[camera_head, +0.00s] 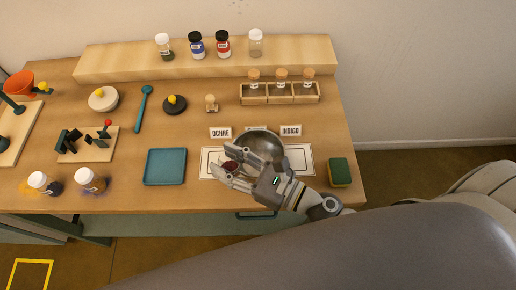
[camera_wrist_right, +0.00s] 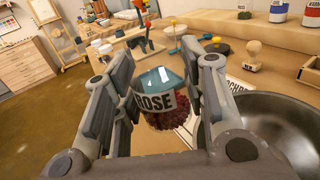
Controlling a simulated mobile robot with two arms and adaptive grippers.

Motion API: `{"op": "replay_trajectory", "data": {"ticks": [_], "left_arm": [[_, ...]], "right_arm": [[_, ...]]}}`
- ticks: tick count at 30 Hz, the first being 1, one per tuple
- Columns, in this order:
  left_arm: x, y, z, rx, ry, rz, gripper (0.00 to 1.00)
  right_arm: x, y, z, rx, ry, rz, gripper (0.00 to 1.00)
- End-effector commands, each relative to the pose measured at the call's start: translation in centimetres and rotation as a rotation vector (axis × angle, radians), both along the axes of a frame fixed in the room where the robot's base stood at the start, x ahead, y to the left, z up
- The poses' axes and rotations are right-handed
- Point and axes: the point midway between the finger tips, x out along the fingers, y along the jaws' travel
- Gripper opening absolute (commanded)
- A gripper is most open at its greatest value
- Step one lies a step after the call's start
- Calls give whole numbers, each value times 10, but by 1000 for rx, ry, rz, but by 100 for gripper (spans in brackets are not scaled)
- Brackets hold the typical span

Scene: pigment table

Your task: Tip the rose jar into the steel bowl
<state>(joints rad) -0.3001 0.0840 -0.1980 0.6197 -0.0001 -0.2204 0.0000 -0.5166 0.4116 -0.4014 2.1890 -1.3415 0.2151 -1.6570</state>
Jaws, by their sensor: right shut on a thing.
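My right gripper (camera_head: 229,163) is shut on the rose jar (camera_head: 231,166), just left of the steel bowl (camera_head: 268,140). In the right wrist view the jar (camera_wrist_right: 155,103) sits between the two fingers (camera_wrist_right: 152,88), its ROSE label facing the camera and dark red pigment (camera_wrist_right: 172,119) low in it. The upper part is clear, with teal showing through. The jar looks near upright; its exact tilt is hard to tell. The bowl (camera_wrist_right: 268,120) is at the right there, and its visible inside looks bare. My left gripper is not in view.
A teal tray (camera_head: 165,167) lies left of the bowl and a green sponge (camera_head: 340,172) to its right. OCHRE (camera_head: 220,132) and INDIGO (camera_head: 291,131) cards stand behind. A wooden rack (camera_head: 280,99) holds corked jars.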

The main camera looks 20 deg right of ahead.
Motion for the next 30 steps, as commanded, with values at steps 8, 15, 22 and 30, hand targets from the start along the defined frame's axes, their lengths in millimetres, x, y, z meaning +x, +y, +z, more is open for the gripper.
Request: {"op": "replay_trajectory", "data": {"ticks": [8, 15, 22, 30], "left_arm": [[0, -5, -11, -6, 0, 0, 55], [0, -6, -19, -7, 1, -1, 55], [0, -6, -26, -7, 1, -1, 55], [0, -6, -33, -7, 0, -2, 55]], "right_arm": [[3, -6, -1, 91, 49, -1, 14], [7, -13, 1, 197, 108, 0, 14], [11, -19, 2, 298, 163, -2, 14], [15, -28, 2, 416, 229, -2, 14]]}}
